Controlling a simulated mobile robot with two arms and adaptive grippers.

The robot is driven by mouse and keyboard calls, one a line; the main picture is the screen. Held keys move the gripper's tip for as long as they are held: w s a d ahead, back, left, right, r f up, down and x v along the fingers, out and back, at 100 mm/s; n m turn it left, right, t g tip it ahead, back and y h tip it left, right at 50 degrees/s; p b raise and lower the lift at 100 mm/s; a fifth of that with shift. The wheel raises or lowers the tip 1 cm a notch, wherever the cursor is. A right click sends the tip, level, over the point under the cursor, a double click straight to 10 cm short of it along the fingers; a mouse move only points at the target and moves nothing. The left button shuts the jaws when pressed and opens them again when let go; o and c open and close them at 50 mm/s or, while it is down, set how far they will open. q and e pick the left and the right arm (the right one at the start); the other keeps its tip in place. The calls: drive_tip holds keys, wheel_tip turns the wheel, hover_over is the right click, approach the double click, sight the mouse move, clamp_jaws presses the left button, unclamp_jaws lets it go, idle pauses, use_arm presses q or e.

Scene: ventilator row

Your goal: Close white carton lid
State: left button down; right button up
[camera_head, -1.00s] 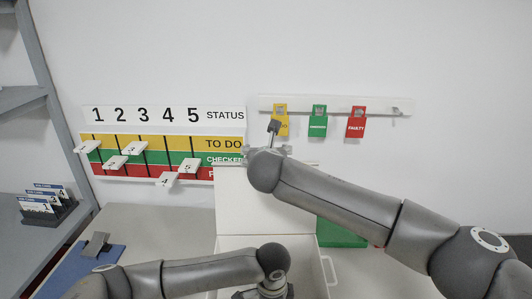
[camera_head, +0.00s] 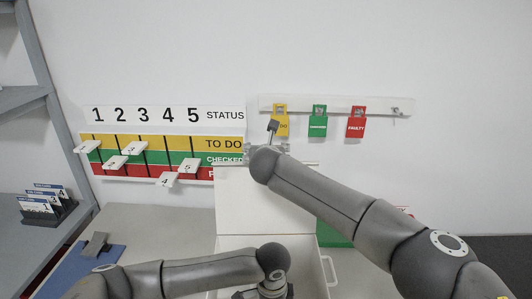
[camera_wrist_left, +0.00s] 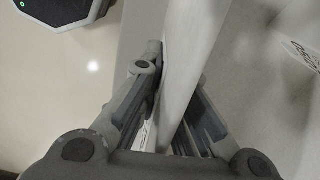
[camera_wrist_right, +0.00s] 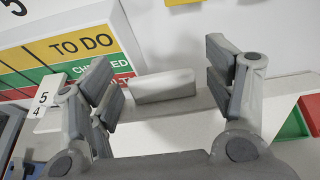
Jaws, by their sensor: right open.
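The white carton (camera_head: 322,275) stands on the table at the bottom middle of the head view. Its lid (camera_head: 245,205) stands upright at the back, open. My right gripper (camera_head: 266,148) is at the lid's top edge. In the right wrist view the right gripper (camera_wrist_right: 165,85) is open, with the lid's pale flap (camera_wrist_right: 165,90) between and beyond its fingers, not clasped. My left gripper (camera_head: 268,290) is at the carton's front, partly hidden by its arm. In the left wrist view the left gripper (camera_wrist_left: 180,90) has its fingers on both sides of the carton's white wall (camera_wrist_left: 185,55).
A status board (camera_head: 165,145) with numbered tags hangs behind, left of the lid. A rail (camera_head: 385,107) with yellow, green and red cards is on the wall. A green tray (camera_head: 335,234) lies behind the carton's right. A blue clipboard (camera_head: 90,265) lies left.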

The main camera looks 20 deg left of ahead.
drive_tip(key=c, duration=1.5)
drive_tip(key=shift+s+d, duration=0.2)
drive_tip(key=shift+s, duration=0.15)
drive_tip(key=shift+s+d+t, duration=0.3)
drive_tip(key=shift+s+t, duration=0.3)
drive_tip(key=shift+s, duration=0.15)
drive_tip(key=shift+o, duration=0.2)
drive_tip(key=s+d+t+y, duration=0.1)
drive_tip(key=s+d+t, duration=0.2)
drive_tip(key=s, duration=0.6)
drive_tip(key=shift+y, duration=0.3)
drive_tip(key=shift+s+d+f, duration=0.15)
drive_tip(key=shift+s+d, duration=0.05)
drive_tip(key=shift+s, duration=0.2)
drive_tip(key=shift+s+d+f, duration=0.1)
drive_tip(key=shift+s+d, duration=0.1)
drive_tip(key=shift+s, duration=0.2)
